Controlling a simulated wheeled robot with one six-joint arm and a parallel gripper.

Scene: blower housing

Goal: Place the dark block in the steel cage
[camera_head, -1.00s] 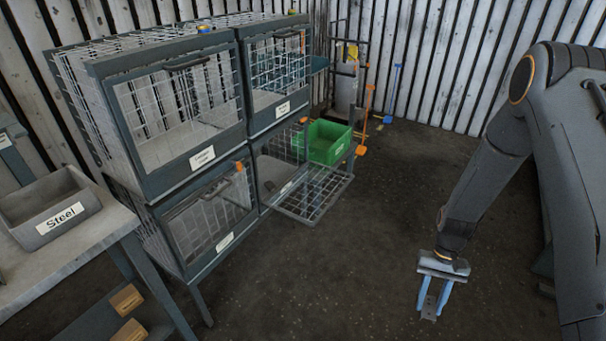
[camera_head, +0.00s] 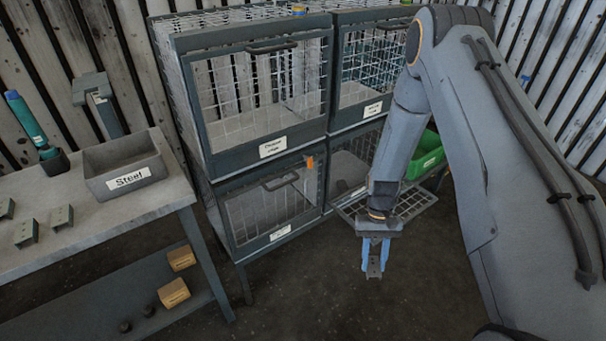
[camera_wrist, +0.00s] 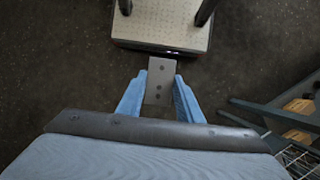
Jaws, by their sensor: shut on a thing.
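My gripper (camera_head: 376,258) is shut on a dark grey block with small holes (camera_head: 374,270), held in the air over the floor in front of the cages. In the wrist view the block (camera_wrist: 160,78) sticks out between the blue fingers. Wire cages stand in a two-by-two stack: upper left (camera_head: 262,105), upper right (camera_head: 365,62), lower left (camera_head: 272,205) and lower right (camera_head: 350,168). The lower right cage's mesh door (camera_head: 408,203) is folded down open, partly behind my arm; the other visible doors look shut. The cage labels are too small to read, so I cannot tell which is steel.
A workbench (camera_head: 95,220) at the left bears a grey bin marked "Steel" (camera_head: 124,165), several small metal blocks and a teal-handled tool (camera_head: 28,122). Brown blocks (camera_head: 174,292) lie on its lower shelf. A green crate (camera_head: 425,155) is behind my arm. Floor is clear before the cages.

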